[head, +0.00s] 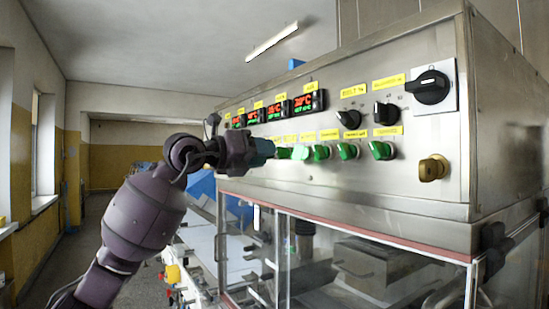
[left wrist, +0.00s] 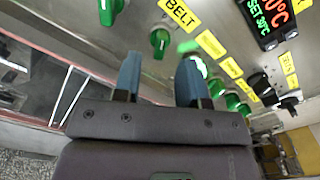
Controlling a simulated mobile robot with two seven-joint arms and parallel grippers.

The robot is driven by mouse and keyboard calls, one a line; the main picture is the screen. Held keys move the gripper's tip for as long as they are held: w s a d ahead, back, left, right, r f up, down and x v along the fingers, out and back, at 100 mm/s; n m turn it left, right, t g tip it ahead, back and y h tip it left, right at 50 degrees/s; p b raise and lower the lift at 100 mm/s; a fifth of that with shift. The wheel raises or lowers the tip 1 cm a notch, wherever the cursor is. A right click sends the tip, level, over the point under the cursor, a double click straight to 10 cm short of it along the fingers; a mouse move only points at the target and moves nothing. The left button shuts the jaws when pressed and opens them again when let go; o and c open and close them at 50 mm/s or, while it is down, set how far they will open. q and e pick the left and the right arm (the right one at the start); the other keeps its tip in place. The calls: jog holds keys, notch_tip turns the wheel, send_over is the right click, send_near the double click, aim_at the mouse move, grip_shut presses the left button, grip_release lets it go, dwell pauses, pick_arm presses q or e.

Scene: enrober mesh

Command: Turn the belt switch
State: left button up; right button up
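The belt switch (left wrist: 160,42) is a green rotary knob below a yellow BELT label (left wrist: 181,14) on the steel panel, seen in the left wrist view. My left gripper (left wrist: 160,75) is open, its two blue fingers apart and nothing between them. The belt switch appears just beyond the gap between the fingertips; I cannot tell whether they touch it. In the head view my left gripper (head: 266,150) is at the panel's left part and covers that stretch of the switch row, so the belt switch is not clear there. My right gripper is not in view.
Several similar green switches (head: 381,150) stand close in the same row. A brightly lit one (left wrist: 199,65) is beside my right-hand finger. Above are red displays (head: 309,101) and black knobs (head: 386,113). A glass-sided enclosure (head: 340,262) is below the panel.

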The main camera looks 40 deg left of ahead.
pick_arm(q)
jog(key=b+v, duration=0.1)
jog(key=v, duration=0.5)
jog(key=shift+s, duration=0.4)
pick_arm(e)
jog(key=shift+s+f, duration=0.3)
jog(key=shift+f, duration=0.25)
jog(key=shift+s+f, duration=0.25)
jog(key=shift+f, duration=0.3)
pick_arm(q)
jog(key=shift+a, duration=0.1)
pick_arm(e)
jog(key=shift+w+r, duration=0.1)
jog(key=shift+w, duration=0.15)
